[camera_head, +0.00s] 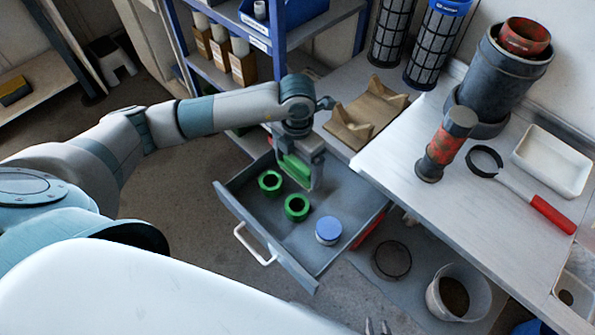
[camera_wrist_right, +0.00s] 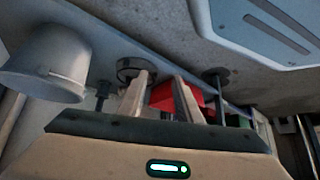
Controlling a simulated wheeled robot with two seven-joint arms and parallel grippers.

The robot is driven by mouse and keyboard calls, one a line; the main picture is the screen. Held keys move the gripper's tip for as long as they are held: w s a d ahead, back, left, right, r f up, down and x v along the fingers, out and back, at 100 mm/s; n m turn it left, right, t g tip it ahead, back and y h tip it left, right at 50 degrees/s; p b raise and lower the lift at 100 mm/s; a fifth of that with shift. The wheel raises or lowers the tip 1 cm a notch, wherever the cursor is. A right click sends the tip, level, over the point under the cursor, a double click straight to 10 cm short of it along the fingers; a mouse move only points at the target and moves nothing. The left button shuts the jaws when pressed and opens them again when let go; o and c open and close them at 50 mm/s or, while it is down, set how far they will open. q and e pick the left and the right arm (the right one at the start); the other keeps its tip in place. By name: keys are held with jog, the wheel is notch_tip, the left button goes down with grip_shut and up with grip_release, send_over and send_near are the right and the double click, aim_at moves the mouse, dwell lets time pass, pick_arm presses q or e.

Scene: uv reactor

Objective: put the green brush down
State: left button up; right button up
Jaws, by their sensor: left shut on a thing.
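My left gripper (camera_head: 305,172) is shut on the green brush (camera_head: 293,167) and holds it at the back of the open grey drawer (camera_head: 232,201). The gripper partly covers the brush, and I cannot tell whether the brush touches the drawer floor. My right gripper (camera_head: 377,327) shows only its fingertips at the bottom edge of the head view. In the right wrist view its fingers (camera_wrist_right: 164,82) stand apart with nothing held between them.
Two green rings (camera_head: 270,182) (camera_head: 297,207) and a blue-lidded jar (camera_head: 328,231) lie in the drawer. The worktop (camera_head: 400,170) overhangs on the right, with a red-handled tool (camera_head: 553,214) on it. A bucket (camera_head: 458,292) stands below. The drawer's left front has bare floor.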

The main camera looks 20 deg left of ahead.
aim_at(297, 173)
pick_arm(q)
jog(key=shift+f, duration=0.55)
notch_tip(297, 173, down, 2)
jog(key=shift+p, duration=0.35)
jog(key=shift+f, duration=0.5)
jog(key=o, duration=0.8)
jog(key=shift+o, duration=0.2)
jog(key=shift+r, duration=0.2)
pick_arm(e)
jog(key=shift+s+d+r, duration=0.1)
jog(key=shift+d+r, duration=0.05)
jog(key=shift+d, duration=0.15)
